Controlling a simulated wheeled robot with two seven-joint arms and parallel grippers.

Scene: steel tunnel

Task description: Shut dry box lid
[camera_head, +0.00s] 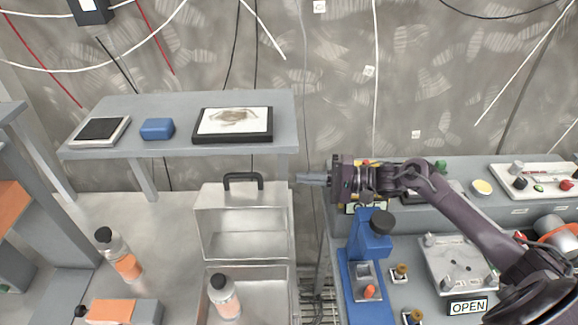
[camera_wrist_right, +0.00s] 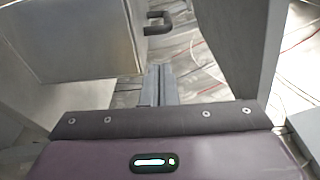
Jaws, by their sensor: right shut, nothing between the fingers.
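The dry box (camera_head: 250,276) is a pale grey metal case on the light bench, left of centre in the head view. Its lid (camera_head: 240,222) stands raised at the back, with a black handle (camera_head: 243,181) on its upper edge. A clear bottle with an orange band (camera_head: 225,297) appears to stand in the box's base. My right gripper (camera_head: 305,178) is shut and empty, pointing left, just right of the lid's upper corner. In the right wrist view its closed fingers (camera_wrist_right: 158,85) are beside the lid (camera_wrist_right: 75,40) and below the handle (camera_wrist_right: 158,24). My left gripper is out of view.
A grey shelf (camera_head: 170,104) behind the box holds a framed picture (camera_head: 233,123), a blue case (camera_head: 157,129) and a tablet (camera_head: 100,130). Another bottle (camera_head: 125,264) stands left of the box. A blue stand (camera_head: 368,250) and an OPEN sign (camera_head: 467,307) are on the right.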

